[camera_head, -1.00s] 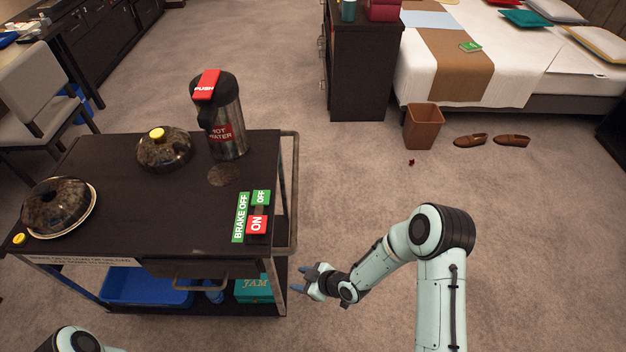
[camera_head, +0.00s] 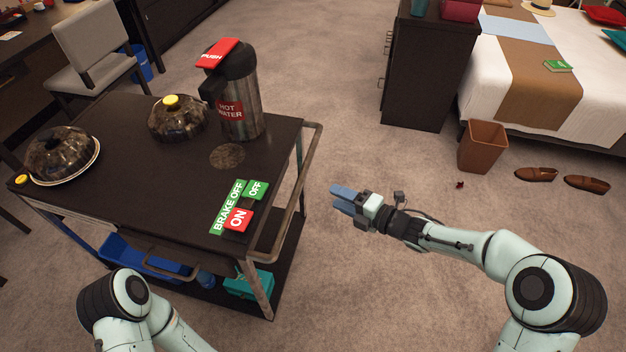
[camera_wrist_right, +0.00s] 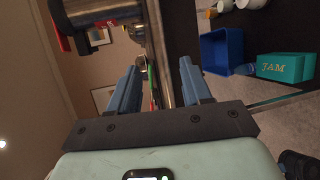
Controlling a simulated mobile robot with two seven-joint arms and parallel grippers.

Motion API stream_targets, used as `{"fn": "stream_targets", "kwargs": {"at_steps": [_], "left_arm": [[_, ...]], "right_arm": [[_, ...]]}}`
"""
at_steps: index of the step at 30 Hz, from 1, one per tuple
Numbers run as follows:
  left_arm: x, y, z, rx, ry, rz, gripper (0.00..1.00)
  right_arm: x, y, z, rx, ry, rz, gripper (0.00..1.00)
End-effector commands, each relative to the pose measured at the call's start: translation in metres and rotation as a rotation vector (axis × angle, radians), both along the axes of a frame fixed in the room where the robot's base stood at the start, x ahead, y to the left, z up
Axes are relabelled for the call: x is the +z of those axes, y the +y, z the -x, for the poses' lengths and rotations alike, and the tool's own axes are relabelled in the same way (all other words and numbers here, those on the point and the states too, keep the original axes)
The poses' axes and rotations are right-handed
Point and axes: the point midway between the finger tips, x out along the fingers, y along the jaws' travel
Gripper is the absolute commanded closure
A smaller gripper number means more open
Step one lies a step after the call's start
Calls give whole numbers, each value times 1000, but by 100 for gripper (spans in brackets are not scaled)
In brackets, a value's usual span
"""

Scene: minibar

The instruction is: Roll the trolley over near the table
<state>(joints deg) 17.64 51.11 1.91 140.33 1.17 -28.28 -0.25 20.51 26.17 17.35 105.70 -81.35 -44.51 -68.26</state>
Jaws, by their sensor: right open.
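The trolley (camera_head: 130,205) stands at the left in the head view, with a dark top and a metal side rail (camera_head: 309,170) on its right. On its top are green BRAKE OFF (camera_head: 226,207) and OFF (camera_head: 257,189) labels and a red ON label (camera_head: 238,219). My right gripper (camera_head: 338,199) is open and empty, just right of the rail, pointing at it. In the right wrist view the gripper (camera_wrist_right: 158,80) has a metal bar beyond and between its fingers; contact is not visible. My left arm shows at the bottom, its gripper hidden. A dark table (camera_head: 70,31) is at the upper left.
The trolley carries a HOT WATER flask (camera_head: 240,100) and two covered dishes; a blue bin and JAM box (camera_wrist_right: 285,67) sit below. A chair (camera_head: 95,50) stands near the table. A brown bin (camera_head: 482,147), shoes, cabinet and bed are right.

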Motion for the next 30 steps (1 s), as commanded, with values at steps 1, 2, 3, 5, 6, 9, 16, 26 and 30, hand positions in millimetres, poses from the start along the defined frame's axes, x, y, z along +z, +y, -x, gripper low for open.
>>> {"fn": "stream_targets", "kwargs": {"at_steps": [1,2,3,5,6,9,16,26,30], "left_arm": [[-1,1,-1,2,-2,-1,100],[-1,1,-1,2,-2,-1,100],[-1,1,-2,2,-4,-3,100],[-3,2,-3,3,-7,-4,100],[-4,2,-4,5,-11,-6,100],[-6,4,-7,9,-19,-10,100],[-12,7,-15,18,-39,-20,100],[-16,10,-20,23,-54,-27,100],[-16,10,-21,23,-55,-27,100]], "right_arm": [[1,2,-1,5,-8,3,52],[0,4,-3,6,-9,5,52],[0,7,-5,6,-10,4,52],[-2,13,-10,8,-10,2,52],[-3,18,-14,7,-9,3,52],[-7,33,-27,7,-8,0,52],[-16,69,-59,5,-5,-1,52],[-23,97,-84,2,-5,2,52],[-23,99,-86,1,-5,2,52]]}}
